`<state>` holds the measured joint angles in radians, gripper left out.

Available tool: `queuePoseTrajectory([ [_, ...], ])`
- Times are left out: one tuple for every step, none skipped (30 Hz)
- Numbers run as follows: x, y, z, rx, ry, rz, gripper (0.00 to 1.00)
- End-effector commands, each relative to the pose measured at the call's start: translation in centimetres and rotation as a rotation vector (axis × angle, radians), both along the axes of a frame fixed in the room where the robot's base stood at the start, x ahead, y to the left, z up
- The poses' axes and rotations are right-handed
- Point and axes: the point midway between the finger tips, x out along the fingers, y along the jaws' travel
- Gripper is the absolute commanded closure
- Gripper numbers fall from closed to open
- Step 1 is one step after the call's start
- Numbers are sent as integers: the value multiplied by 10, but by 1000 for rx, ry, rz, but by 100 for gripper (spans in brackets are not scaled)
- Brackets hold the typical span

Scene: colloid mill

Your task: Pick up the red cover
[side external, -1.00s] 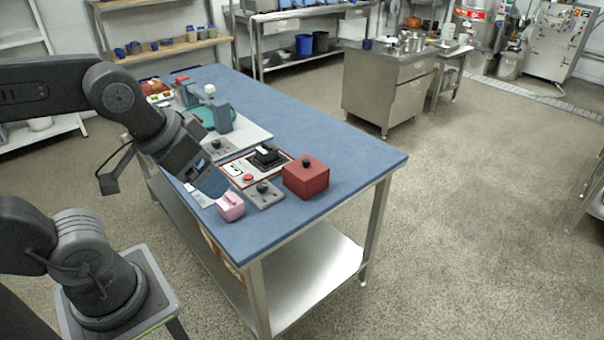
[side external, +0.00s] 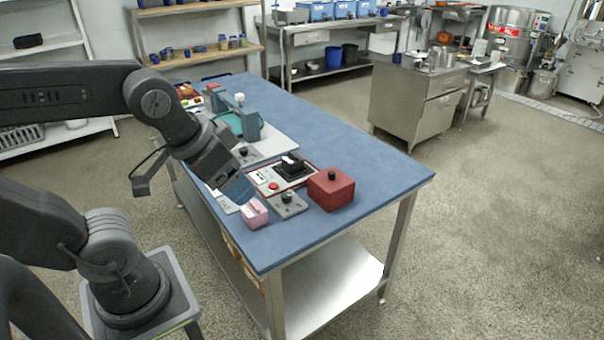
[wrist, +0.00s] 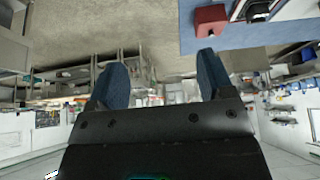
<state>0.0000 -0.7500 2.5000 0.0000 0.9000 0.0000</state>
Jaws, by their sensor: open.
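The red cover (side external: 331,192) is a boxy lid with a black knob on top. It rests on the blue table (side external: 365,180) near the right front corner. In the wrist view it shows at the top (wrist: 210,19), partly beyond the right finger. My gripper (side external: 238,190) is to the left of the cover in the side view, apart from it, above the table's left edge. In the wrist view my gripper (wrist: 162,62) has its two blue-grey fingers wide apart with nothing between them.
Between my gripper and the cover lie a pink block (side external: 254,214), a grey plate with a black knob (side external: 288,205) and a red-edged panel with a black fixture (side external: 281,178). A teal and grey machine (side external: 236,120) stands farther back. The table's right side is clear.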

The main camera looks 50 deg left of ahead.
Motion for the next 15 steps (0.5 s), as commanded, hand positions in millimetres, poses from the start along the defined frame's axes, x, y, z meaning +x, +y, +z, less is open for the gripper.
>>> queuePoseTrajectory([
  [0,0,0,0,0,0,31],
  [0,0,0,0,0,0,33],
  [0,0,0,0,0,0,37],
  [0,0,0,0,0,0,40],
  [0,0,0,0,0,0,43],
  [0,0,0,0,0,0,45],
  [0,0,0,0,0,0,45],
  [0,0,0,0,0,0,45],
  [0,0,0,0,0,0,45],
  [0,0,0,0,0,0,45],
  [0,0,0,0,0,0,45],
  [0,0,0,0,0,1,45],
  [2,0,1,-1,1,4,45],
  [4,1,2,-2,3,9,45],
  [8,2,4,-3,7,20,45],
])
